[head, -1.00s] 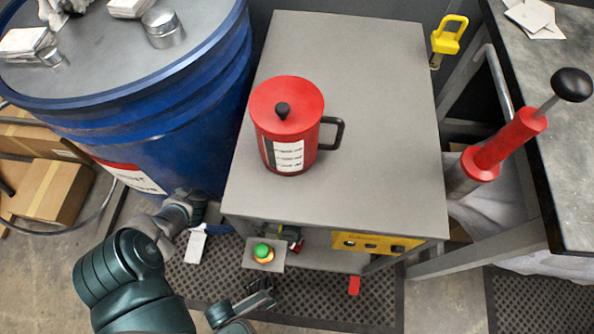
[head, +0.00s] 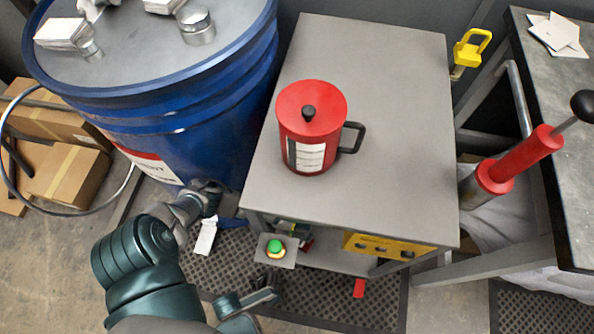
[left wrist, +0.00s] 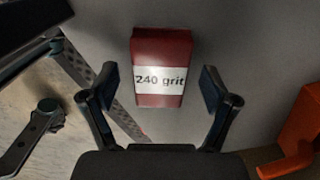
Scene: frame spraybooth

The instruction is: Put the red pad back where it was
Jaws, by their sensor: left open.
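The red pad (left wrist: 162,50) has a white label reading "240 grit". In the left wrist view it is on a grey surface, ahead of and between the fingers of my left gripper (left wrist: 158,90). The gripper is open, and I see no clear contact with the pad. In the head view my left wrist (head: 203,198) is low between the blue drum and the grey cart. The fingers are not clear there, and I cannot make out the pad for sure.
A red canister (head: 311,127) with a black handle stands on the cart's grey top (head: 390,110). Below its front edge are a green button (head: 276,246) and a yellow panel (head: 385,248). The blue drum (head: 200,120) is at left. An orange object (left wrist: 302,125) is right of the pad.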

